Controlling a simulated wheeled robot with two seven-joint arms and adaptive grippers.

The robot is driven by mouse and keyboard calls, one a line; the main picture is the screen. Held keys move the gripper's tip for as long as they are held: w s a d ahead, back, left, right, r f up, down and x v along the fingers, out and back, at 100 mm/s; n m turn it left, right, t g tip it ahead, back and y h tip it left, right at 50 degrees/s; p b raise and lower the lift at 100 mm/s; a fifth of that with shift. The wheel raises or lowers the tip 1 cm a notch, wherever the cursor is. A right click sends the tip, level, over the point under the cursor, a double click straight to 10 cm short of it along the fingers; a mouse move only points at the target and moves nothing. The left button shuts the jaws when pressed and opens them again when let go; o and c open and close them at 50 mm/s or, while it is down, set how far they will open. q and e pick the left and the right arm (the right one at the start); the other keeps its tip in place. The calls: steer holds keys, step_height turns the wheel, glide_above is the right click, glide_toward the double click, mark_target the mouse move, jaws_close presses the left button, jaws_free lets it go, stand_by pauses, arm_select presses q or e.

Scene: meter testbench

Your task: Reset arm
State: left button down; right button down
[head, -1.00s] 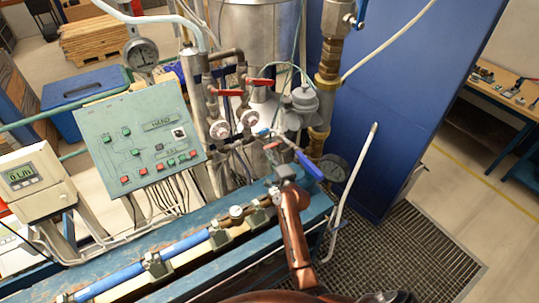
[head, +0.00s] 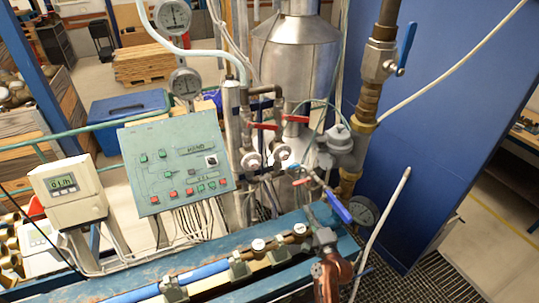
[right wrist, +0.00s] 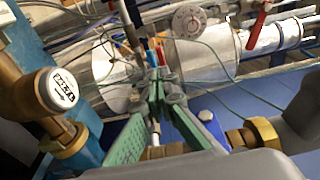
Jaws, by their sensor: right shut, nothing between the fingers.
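My right gripper (head: 318,226) is at the lower middle of the head view, on a reddish-brown arm at the blue bench. It is beside a valve with a blue lever (head: 338,208); I cannot tell whether they touch. In the right wrist view, my green-padded fingers (right wrist: 160,88) are together with nothing held. Red and blue parts show just past their tips. My left gripper is not in view.
A green control panel (head: 178,170) and a flow meter (head: 66,188) stand left. A blue pipe (head: 205,272) runs along the bench. Red-handled valves (head: 265,126) and a steel tank (head: 297,60) are behind. A blue cabinet (head: 440,110) is at right, beside floor grating (head: 440,278).

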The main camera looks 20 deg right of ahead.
steer(key=s+f+n+g+y, duration=0.1)
steer(key=s+f+n+g, duration=0.3)
steer(key=s+f+n, duration=0.3)
steer(key=s+f+n+g, duration=0.3)
steer(key=s+f+n, duration=0.15)
steer(key=s, duration=0.55)
steer(key=s+d+f+n+g+h, duration=0.1)
steer(key=s+f+n+g, duration=0.2)
steer(key=s, duration=0.8)
steer(key=s+d+f+n+g+h, duration=0.15)
steer(key=s+n+g, duration=0.25)
steer(key=s, duration=0.7)
step_height(320, 180, down, 38)
steer(key=s+a+g+b, duration=0.1)
steer(key=g+b, duration=0.1)
steer(key=b, duration=0.6)
steer(key=s+f+b, duration=0.4)
steer(key=s+f, duration=0.6)
steer(key=f, duration=0.3)
steer(key=s+f+g+b, duration=0.1)
steer(key=s+f+b, duration=0.2)
steer(key=s+f, duration=0.7)
step_height(320, 180, down, 3)
steer(key=shift+a+r+n+y+b, duration=0.1)
steer(key=shift+a+n+y+b, duration=0.15)
steer(key=shift+n+y+b, duration=0.15)
